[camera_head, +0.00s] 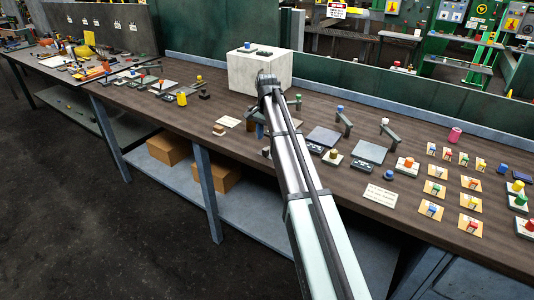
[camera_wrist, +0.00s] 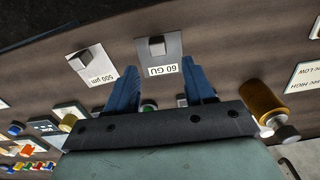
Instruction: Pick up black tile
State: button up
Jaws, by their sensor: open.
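My gripper (camera_wrist: 159,67) is open in the wrist view, its two blue fingers apart with nothing held between them. A dark grey tile (camera_wrist: 174,46) with a raised grey block and an upside-down "60 GU" label lies just beyond and between the fingertips. It is the darkest tile there; I cannot tell for sure that it is the black tile. A white tile (camera_wrist: 102,64) with a similar block, labelled "500 µm", lies to its left. In the head view my arm hides most of the gripper and the bench under it.
The brown bench (camera_head: 215,95) carries a pale block (camera_head: 260,72) behind my arm. Two grey plates (camera_head: 324,137) (camera_head: 369,152) and several coloured knobs stand to the right. In the wrist view a yellow-brown cylinder (camera_wrist: 264,100) stands close by the right finger.

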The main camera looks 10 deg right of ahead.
jog(key=shift+s+a+f, duration=0.1)
jog(key=shift+f, duration=1.3)
jog(key=shift+s+f, duration=0.1)
jog(key=shift+f, duration=1.3)
jog(key=shift+c, duration=0.4)
grip_shut()
